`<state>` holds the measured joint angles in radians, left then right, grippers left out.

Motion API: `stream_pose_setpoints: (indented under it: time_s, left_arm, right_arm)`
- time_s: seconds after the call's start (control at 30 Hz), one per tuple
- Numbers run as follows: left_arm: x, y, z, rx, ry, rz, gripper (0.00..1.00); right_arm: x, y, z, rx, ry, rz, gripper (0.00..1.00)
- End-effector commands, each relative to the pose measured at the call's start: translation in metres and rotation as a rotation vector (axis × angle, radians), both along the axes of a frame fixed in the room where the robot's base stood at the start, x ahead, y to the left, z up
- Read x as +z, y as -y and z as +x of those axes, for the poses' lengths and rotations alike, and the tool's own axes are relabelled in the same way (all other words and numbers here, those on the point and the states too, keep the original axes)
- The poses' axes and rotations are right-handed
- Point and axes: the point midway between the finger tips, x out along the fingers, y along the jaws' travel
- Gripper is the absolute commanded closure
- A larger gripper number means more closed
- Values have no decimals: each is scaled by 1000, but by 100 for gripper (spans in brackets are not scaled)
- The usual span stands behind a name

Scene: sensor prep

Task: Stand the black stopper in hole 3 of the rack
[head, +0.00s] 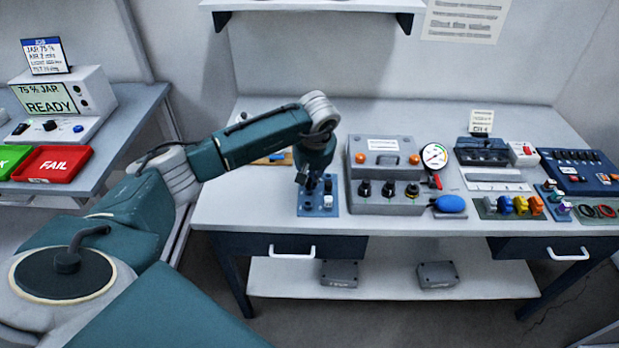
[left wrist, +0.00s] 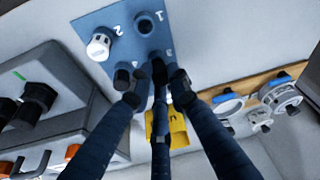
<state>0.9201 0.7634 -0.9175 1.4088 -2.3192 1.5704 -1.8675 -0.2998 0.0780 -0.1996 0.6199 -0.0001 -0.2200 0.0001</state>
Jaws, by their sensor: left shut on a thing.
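The blue rack (head: 318,206) lies on the bench left of the grey valve box. It also shows in the left wrist view (left wrist: 95,22), with printed numbers by its holes. One hole (left wrist: 145,25) there is empty, and a white stopper (left wrist: 99,45) stands in another. My left gripper (head: 316,184) points down over the rack. In the left wrist view its dark fingers (left wrist: 156,78) close together at the rack's numbered 3 side. The black stopper is mostly hidden by the fingertips. I cannot tell whether it touches the rack or is in hole 3. My right gripper is not in view.
The grey valve box (head: 386,202) stands close on the rack's right, with black knobs at its front. A wooden board with round blue-and-white pieces (left wrist: 255,98) lies on the rack's other side. A blue bulb (head: 450,203) and coloured parts sit further right.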

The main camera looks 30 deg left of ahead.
Motion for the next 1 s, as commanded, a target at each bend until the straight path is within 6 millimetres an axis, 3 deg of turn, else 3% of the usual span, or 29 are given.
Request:
stream_pose_setpoints:
  time_s: [1.0]
  left_arm:
    - [-13, 0, 0, 1, 0, 0, 100]
  right_arm:
    - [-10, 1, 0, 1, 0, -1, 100]
